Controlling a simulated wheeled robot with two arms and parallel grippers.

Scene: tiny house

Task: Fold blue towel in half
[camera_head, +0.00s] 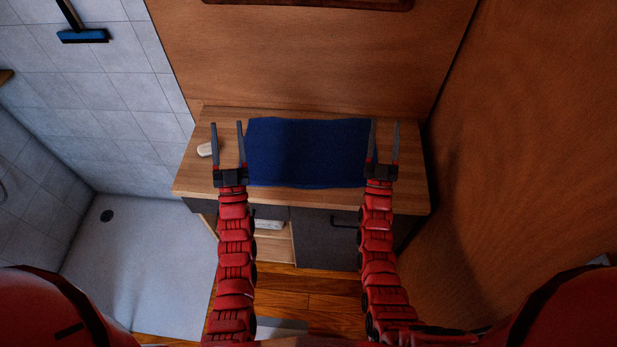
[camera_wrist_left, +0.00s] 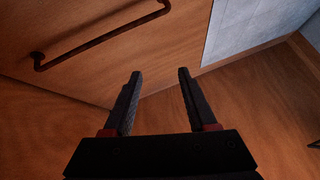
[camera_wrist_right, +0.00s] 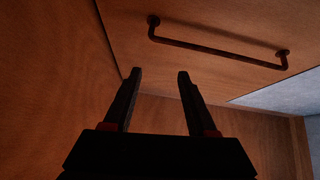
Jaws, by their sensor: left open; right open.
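The blue towel (camera_head: 308,152) lies spread flat as a wide rectangle on the wooden counter top (camera_head: 411,190). My left gripper (camera_head: 227,124) is open at the towel's left edge, its fingers pointing toward the back wall. Its right finger is close to that edge; I cannot tell if they touch. My right gripper (camera_head: 384,122) is open at the towel's right edge, its left finger overlapping that edge in the head view. The left wrist view shows the open left fingers (camera_wrist_left: 160,72) with nothing between them. The right wrist view shows the open right fingers (camera_wrist_right: 160,72), also empty. Neither wrist view shows the towel.
A small white object (camera_head: 206,149) lies on the counter left of my left gripper. A wooden wall (camera_head: 300,60) stands behind the counter and another (camera_head: 530,130) at the right. The cabinet below has a dark front (camera_head: 318,240) with a handle. A bar (camera_wrist_right: 215,43) is on the back wall.

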